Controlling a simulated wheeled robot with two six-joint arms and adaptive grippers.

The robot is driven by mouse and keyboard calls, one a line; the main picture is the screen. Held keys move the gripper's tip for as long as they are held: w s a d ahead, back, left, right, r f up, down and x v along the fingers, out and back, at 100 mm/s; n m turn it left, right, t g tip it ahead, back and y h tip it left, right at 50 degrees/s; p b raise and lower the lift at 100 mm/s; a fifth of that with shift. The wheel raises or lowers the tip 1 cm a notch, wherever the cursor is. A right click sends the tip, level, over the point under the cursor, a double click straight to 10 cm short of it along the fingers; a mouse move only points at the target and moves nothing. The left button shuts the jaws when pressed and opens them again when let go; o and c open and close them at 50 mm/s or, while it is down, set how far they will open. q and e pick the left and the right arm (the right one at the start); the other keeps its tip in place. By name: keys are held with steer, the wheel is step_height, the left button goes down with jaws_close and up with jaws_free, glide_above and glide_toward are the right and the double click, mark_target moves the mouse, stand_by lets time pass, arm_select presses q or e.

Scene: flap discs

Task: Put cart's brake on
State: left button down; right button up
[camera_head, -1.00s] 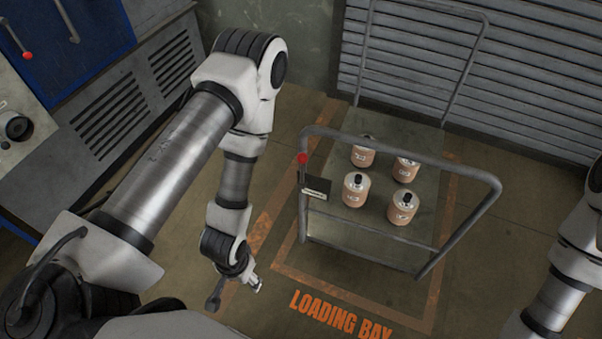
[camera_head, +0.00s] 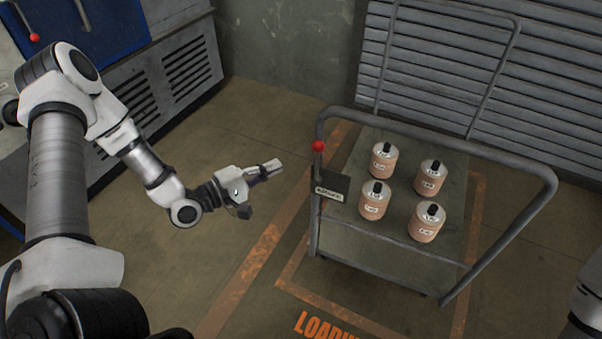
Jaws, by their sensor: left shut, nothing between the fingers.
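The cart (camera_head: 400,255) stands in the marked bay on the floor, with a grey tubular handle frame at its near side. A red knob (camera_head: 318,146) sits at the top of the frame's left post, above a dark plate with a small label (camera_head: 330,192). The label's text is too small to read surely. My left gripper (camera_head: 278,166) is shut and empty, left of the red knob, apart from it, and points right toward the cart. My right gripper is out of view; only part of my right arm shows at the lower right edge.
Several orange-and-white canisters (camera_head: 375,200) with black tops stand on the cart's deck. A louvred shutter (camera_head: 450,60) rises behind the cart. A grey vented cabinet (camera_head: 180,75) stands at the upper left. The floor between cabinet and cart is clear.

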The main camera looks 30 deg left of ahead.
mark_target(317, 164)
arm_select(q)
steer(key=a, duration=0.1)
steer(key=a+f+n+t+y+b, duration=0.1)
steer(key=a, duration=0.1)
steer(key=a+t+b, duration=0.1)
steer(key=shift+w+a+f+n+y, duration=0.25)
steer(key=shift+f+n+y, duration=0.05)
steer(key=shift+n, duration=0.1)
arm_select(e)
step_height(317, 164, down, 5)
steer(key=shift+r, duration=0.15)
arm_select(q)
steer(key=w+d+r+b, duration=0.1)
steer(key=w+d+b, duration=0.1)
steer(key=w+d, duration=0.5)
steer(key=shift+x, duration=0.95)
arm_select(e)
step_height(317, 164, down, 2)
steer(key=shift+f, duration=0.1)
arm_select(q)
steer(key=shift+r, duration=0.2)
